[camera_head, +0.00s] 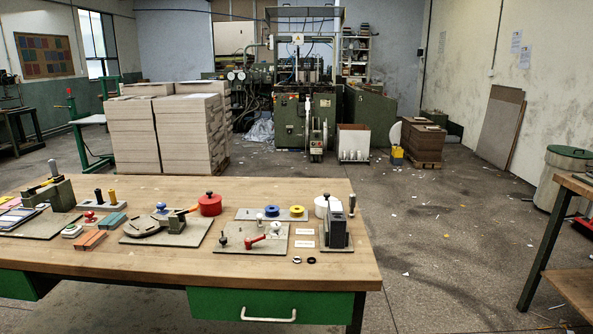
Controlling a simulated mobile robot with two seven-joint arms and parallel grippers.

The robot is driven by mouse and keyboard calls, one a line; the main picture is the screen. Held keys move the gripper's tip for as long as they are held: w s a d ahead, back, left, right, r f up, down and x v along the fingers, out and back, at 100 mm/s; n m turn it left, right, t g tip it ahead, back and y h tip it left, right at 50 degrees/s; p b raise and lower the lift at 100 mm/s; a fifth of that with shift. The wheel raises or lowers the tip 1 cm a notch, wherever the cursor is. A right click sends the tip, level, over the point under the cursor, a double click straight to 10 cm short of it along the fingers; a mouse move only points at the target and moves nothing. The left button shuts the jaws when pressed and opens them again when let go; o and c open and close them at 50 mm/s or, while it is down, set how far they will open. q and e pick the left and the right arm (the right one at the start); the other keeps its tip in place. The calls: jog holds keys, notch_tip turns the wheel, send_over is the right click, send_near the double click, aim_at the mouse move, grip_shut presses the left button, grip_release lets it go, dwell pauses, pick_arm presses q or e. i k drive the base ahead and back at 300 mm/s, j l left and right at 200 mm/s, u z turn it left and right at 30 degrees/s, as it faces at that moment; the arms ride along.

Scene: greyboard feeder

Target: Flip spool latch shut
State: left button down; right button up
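Neither of my grippers shows in the head view. I cannot tell for certain which part is the spool latch. A grey plate (226,247) on the workbench carries a red lever (254,243), a black-knobbed post (222,239) and a white-topped knob (276,227). The red lever lies tilted, its handle end toward the lower left. Behind it, a pale plate (248,214) holds a blue ring-shaped spool (271,210) and a yellow one (297,211). A dark upright block (336,230) stands at the right on its own base. Whether any latch is open or shut is too small to tell.
The wooden workbench (170,270) has a green drawer (270,305). A red pot (210,204), a white pot (327,205), a round-jawed fixture (147,225) and colored blocks (90,239) crowd its top. Two small rings (297,260) lie near the front.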

aim_at(258, 216)
jog(key=i+l+z, duration=0.25)
jog(key=l, duration=0.3)
jog(key=i+l+z, duration=0.25)
jog(key=i+l, duration=0.25)
